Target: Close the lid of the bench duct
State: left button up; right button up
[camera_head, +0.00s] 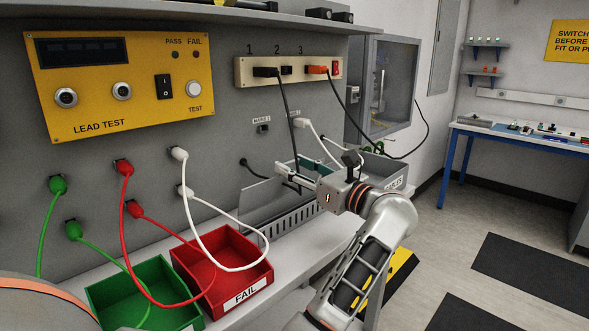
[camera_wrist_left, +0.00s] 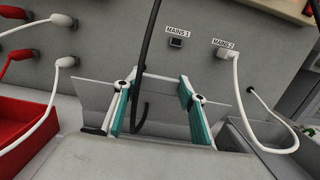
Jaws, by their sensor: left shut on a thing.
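The bench duct (camera_head: 296,226) is a grey slotted channel on the bench, right of the red tray. Its lid (camera_head: 252,199) is a plain grey panel standing tilted open along the wall side; it also shows in the left wrist view (camera_wrist_left: 95,96). My left gripper (camera_head: 297,172) is over the duct's far part, its teal-padded fingers at the lid. In the left wrist view the fingers (camera_wrist_left: 160,82) are apart, with lid and a black cable seen between them. The jaws are shut on the lid, though the contact is not clear. My right gripper is not in view.
A red FAIL tray (camera_head: 258,291) and a green tray (camera_head: 196,322) stand left of the duct. Black and white cables hang close around the gripper from the socket strip (camera_head: 243,72) and wall. A grey bin (camera_head: 397,184) is just right of the gripper.

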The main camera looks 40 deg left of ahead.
pick_arm(q)
jog(key=shift+d+f+y+b, duration=0.35)
jog(key=shift+d+y+b, duration=0.15)
jog(key=shift+d+y, duration=0.15)
jog(key=o, duration=1.6)
jog(key=v, duration=1.2)
jog(key=shift+s, duration=0.15)
jog(key=shift+a, duration=0.1)
